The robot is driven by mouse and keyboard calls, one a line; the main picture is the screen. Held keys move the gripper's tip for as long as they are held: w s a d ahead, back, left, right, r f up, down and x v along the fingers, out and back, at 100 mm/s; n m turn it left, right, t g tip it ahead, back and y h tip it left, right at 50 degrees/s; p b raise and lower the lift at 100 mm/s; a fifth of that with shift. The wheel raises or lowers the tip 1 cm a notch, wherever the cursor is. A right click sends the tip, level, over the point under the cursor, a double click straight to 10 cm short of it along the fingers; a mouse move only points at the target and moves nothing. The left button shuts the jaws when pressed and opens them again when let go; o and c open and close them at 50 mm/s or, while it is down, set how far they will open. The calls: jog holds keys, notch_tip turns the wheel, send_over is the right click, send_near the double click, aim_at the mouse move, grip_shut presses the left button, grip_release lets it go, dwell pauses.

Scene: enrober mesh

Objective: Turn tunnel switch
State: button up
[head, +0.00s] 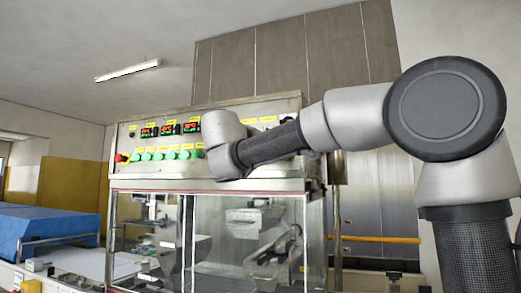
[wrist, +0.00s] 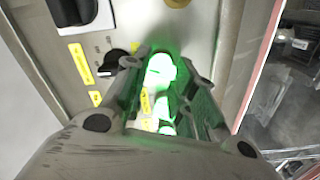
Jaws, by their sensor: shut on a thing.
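The control panel (head: 215,140) of the machine carries a row of green-lit switches (head: 160,155) with yellow labels. In the wrist view, my gripper (wrist: 160,68) is at the panel face. Its two fingers are closed around a bright green-lit switch (wrist: 160,72), one on each side. A second green light (wrist: 167,128) glows nearer the palm. The label text is too small to tell which switch is the tunnel one. In the head view, my arm covers the right part of the panel and hides the gripper's fingertips.
A black knob (wrist: 112,63) sits close beside the left finger, with a larger black-and-white switch (wrist: 82,14) beyond it. A red knob (head: 121,158) is at the panel's left end. Glass doors (head: 250,240) stand below the panel. A blue-covered conveyor (head: 45,225) is at left.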

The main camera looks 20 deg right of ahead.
jog(key=shift+m, duration=0.8)
jog(key=shift+f, duration=0.1)
jog(key=o, duration=0.7)
jog(key=shift+o, duration=0.2)
